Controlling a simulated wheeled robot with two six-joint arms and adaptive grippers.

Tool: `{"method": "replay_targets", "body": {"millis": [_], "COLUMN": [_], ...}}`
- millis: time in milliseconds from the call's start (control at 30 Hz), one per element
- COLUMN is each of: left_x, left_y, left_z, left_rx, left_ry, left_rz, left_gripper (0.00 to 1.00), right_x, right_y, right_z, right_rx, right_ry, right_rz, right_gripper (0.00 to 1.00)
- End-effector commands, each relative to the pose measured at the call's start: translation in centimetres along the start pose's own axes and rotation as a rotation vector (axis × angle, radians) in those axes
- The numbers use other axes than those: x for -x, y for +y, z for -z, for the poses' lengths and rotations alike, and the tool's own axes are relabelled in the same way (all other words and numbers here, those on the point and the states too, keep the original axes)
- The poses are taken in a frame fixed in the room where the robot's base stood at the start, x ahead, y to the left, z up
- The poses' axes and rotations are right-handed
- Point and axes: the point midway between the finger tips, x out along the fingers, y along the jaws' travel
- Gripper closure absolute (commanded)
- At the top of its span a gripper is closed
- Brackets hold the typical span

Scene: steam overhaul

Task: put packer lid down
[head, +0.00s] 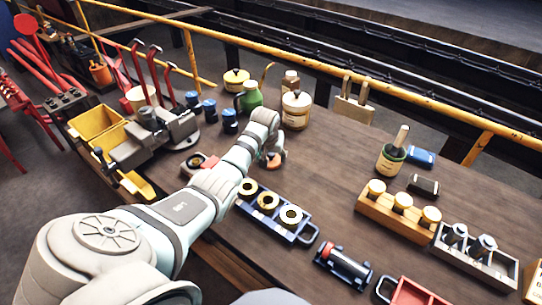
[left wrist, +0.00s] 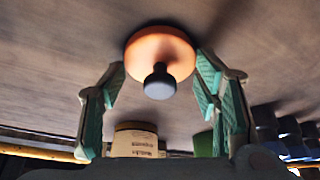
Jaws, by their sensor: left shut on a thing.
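The packer lid is a round orange-copper disc with a dark knob (left wrist: 160,72). In the left wrist view it lies between my left gripper's two green-padded fingers (left wrist: 160,92), with a finger at each side. In the head view my left gripper (head: 273,153) is low over the middle of the table, shut on the lid (head: 273,161). The arm hides part of the lid and the tabletop there. I cannot tell whether the lid touches the table. My right gripper is not in view.
A blue tray with brass rings (head: 303,238) lies just in front of the gripper. A cream tin (head: 296,110) and a green jug (head: 249,96) stand behind it. A grey vice (head: 155,140) is at left. Bare wooden tabletop (head: 335,165) lies to the right.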

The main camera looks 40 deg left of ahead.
Motion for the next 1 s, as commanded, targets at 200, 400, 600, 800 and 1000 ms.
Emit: {"method": "replay_targets", "body": {"millis": [200, 400, 600, 800, 1000], "left_x": [-0.2, -0.1, 0.6, 5.5, 10.5], "left_y": [0.0, 0.0, 0.0, 0.0, 0.0], "left_z": [-0.1, -0.1, 0.1, 0.3, 0.2], "left_rx": [0.0, 0.0, 0.0, -0.001, -0.001], "left_ry": [0.0, 0.0, -0.001, 0.005, 0.003], "left_rz": [0.0, 0.0, 0.0, -0.001, -0.001], "left_gripper": [0.22, 0.22, 0.22, 0.22, 0.22], "right_x": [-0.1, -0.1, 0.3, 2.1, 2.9], "right_y": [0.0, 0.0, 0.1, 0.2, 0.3], "right_z": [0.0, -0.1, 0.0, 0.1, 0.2], "right_rx": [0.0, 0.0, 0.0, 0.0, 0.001], "right_ry": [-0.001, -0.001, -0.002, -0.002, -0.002], "right_rz": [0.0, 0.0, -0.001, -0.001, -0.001], "right_gripper": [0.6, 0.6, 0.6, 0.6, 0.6]}}
